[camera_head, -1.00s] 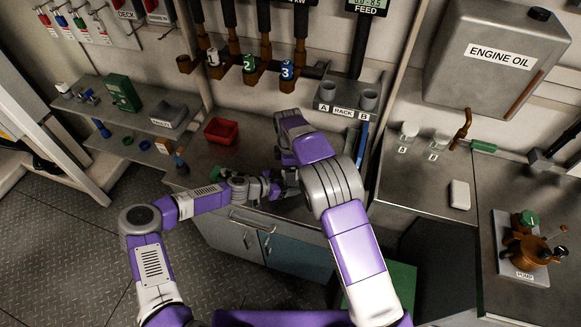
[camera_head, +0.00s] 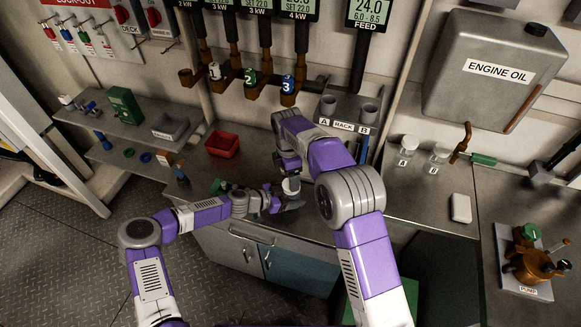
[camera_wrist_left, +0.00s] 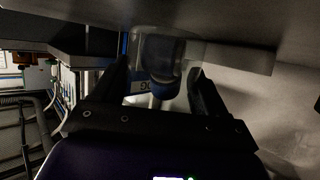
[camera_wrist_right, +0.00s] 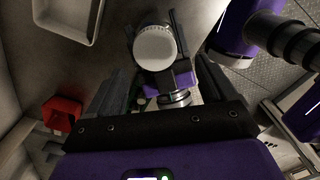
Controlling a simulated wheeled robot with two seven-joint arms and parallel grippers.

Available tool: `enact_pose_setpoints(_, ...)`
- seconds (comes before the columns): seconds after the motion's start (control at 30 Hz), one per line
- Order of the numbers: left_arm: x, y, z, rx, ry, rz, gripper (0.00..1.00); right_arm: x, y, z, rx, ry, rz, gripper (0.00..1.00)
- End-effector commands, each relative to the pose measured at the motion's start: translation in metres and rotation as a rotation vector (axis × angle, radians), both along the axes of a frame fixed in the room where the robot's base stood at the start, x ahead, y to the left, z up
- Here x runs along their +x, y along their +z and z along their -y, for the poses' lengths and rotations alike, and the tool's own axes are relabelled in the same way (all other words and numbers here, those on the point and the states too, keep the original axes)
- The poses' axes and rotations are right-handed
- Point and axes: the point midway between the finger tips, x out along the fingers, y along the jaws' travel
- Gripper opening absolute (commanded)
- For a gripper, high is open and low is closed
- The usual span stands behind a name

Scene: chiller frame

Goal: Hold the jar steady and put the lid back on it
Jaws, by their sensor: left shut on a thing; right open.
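My left gripper (camera_head: 288,203) is low over the front of the middle bench. In the left wrist view its fingers (camera_wrist_left: 158,72) are around a dark, shaded cylinder, the jar (camera_wrist_left: 163,85). The right wrist view shows a round pale top with a grey rim (camera_wrist_right: 155,45), held between the left gripper's dark fingers. It looks like the lid on the jar, but I cannot tell how well it is seated. My right gripper (camera_wrist_right: 163,78) is open, with nothing between its fingertips, facing that top. In the head view the jar is largely hidden by my arms.
A red bin (camera_head: 222,144) stands on the bench to the left. A rack (camera_head: 346,125) is behind my right arm. A pale tray (camera_wrist_right: 68,18) shows in the right wrist view.

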Motion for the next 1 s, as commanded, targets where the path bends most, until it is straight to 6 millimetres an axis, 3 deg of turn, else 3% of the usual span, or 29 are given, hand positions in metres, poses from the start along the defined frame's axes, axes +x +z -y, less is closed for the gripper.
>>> enact_pose_setpoints(0.2,0.000,0.000,0.000,0.000,0.000,0.000,0.00,0.002,0.017,0.001,0.007,0.334,-0.002,0.84)
enact_pose_setpoints(0.4,0.000,0.000,0.000,0.000,0.000,0.000,0.00,0.005,0.029,0.002,0.002,0.507,0.012,0.84)
enact_pose_setpoints(0.83,0.000,0.000,0.000,0.000,0.000,0.000,0.00,0.005,0.030,0.002,-0.001,0.541,0.014,0.84)
enact_pose_setpoints(1.0,0.000,0.000,0.000,0.000,0.000,0.000,0.00,0.005,0.016,0.003,-0.001,0.540,0.011,0.84)
